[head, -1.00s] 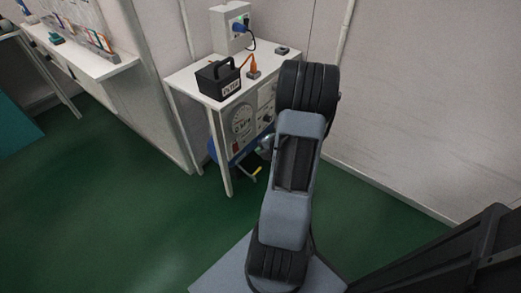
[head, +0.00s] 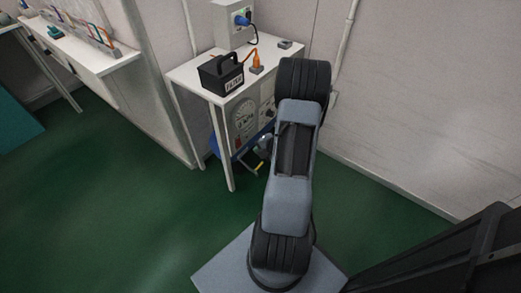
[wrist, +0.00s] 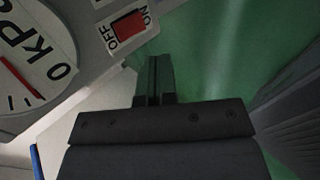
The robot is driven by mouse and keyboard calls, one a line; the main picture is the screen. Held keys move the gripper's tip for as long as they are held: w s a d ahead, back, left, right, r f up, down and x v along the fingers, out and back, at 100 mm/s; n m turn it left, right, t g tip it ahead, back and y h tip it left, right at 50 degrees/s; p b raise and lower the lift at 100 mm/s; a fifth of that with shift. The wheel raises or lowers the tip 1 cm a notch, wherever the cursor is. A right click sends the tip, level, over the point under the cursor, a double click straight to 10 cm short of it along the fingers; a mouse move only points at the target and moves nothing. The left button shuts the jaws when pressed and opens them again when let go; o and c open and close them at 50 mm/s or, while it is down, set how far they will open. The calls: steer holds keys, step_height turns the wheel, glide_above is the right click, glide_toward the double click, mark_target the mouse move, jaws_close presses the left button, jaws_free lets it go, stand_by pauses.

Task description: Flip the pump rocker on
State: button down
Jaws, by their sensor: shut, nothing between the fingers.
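In the wrist view a red rocker (wrist: 130,27) sits on a pale panel, with an OFF label (wrist: 112,39) on its left and an ON label (wrist: 147,17) on its right. Which side of the rocker is pressed in, I cannot tell. My gripper (wrist: 153,62) is shut and empty. Its tips appear just below the rocker in the picture, and I see no clear contact.
A round kPa gauge (wrist: 28,70) is left of the rocker; it shows under the white table (head: 190,73) in the head view (head: 244,118). A black box (head: 221,74) and an orange plug (head: 256,68) are on the table. Green floor is open at left.

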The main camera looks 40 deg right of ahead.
mark_target(239, 143)
steer(key=w+a+f+b, duration=0.1)
steer(key=w+f, duration=0.3)
steer(key=w, duration=0.4)
steer(key=shift+a+f+b, duration=0.3)
steer(key=shift+b, duration=0.55)
steer(key=shift+w, duration=0.1)
